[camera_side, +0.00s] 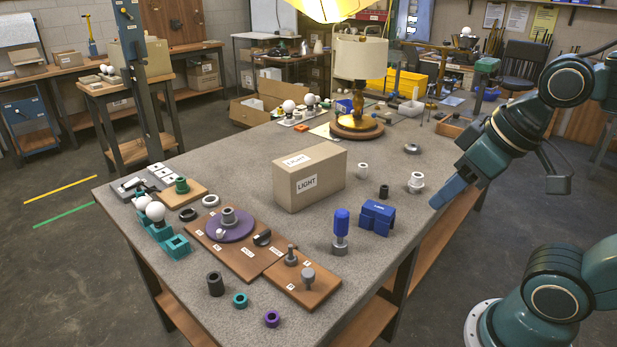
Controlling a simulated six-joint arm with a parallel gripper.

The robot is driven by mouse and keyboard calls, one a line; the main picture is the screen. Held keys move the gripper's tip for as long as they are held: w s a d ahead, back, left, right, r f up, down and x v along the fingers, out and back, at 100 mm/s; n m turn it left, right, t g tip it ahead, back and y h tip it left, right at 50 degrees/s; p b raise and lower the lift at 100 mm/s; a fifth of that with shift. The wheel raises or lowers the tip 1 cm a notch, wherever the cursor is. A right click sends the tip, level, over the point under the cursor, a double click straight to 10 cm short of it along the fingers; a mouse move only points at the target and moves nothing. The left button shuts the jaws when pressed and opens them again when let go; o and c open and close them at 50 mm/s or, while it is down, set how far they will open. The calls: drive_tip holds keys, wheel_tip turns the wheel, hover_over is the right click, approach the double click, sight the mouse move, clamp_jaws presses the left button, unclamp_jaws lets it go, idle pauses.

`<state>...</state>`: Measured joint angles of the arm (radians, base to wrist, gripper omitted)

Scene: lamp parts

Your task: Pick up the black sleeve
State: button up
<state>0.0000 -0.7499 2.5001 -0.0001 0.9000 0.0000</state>
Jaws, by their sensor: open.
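A black hollow cylinder (215,284), which looks like the black sleeve, stands upright near the front left edge of the grey table (330,265). A smaller black cylinder (384,191) stands at the right, beside a white fitting (416,182); I cannot tell for sure which one is called the sleeve. My gripper (442,198) is over the table's right edge, far to the right of the larger cylinder and nearer the smaller one. It is open and touches neither. Its two fingers overlap in this view, so the gap between them is hidden.
A cardboard box (309,178) marked LIGHT stands mid-table. A blue block (377,217) and a blue-topped tool (341,230) stand between my gripper and the front left. Teal (240,300) and purple (272,319) rings and brown boards (302,286) lie near the larger cylinder.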

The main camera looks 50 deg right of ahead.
drive_tip(key=w+d+r+m+g, duration=0.1)
drive_tip(key=w+d+m+g, duration=0.1)
drive_tip(key=w+d+m, duration=0.5)
drive_tip(key=w+d+r+m+g, duration=0.1)
drive_tip(key=w+d, duration=0.4)
drive_tip(key=w, duration=0.6)
drive_tip(key=w+d+f+m+g, duration=0.1)
drive_tip(key=w+d+f+m, duration=0.3)
drive_tip(key=d+f, duration=0.4)
drive_tip(key=w+d+f+m+g, duration=0.1)
drive_tip(key=w+d+f+m, duration=0.2)
drive_tip(key=d, duration=1)
wheel_tip(320, 180, down, 5)
drive_tip(key=shift+w+f+m+g, duration=0.1)
drive_tip(key=shift+w+m+g, duration=0.25)
drive_tip(key=shift+w, duration=0.75)
hover_over(384, 192)
drive_tip(key=shift+w+d+f, duration=0.1)
drive_tip(key=shift+d+f, duration=0.05)
drive_tip(key=shift+f, duration=1.25)
drive_tip(key=shift+w+d+f, duration=0.15)
drive_tip(key=shift+f, duration=1.3)
drive_tip(key=shift+w+d+f, duration=0.1)
drive_tip(key=shift+d+f, duration=0.05)
drive_tip(key=shift+f, duration=1.25)
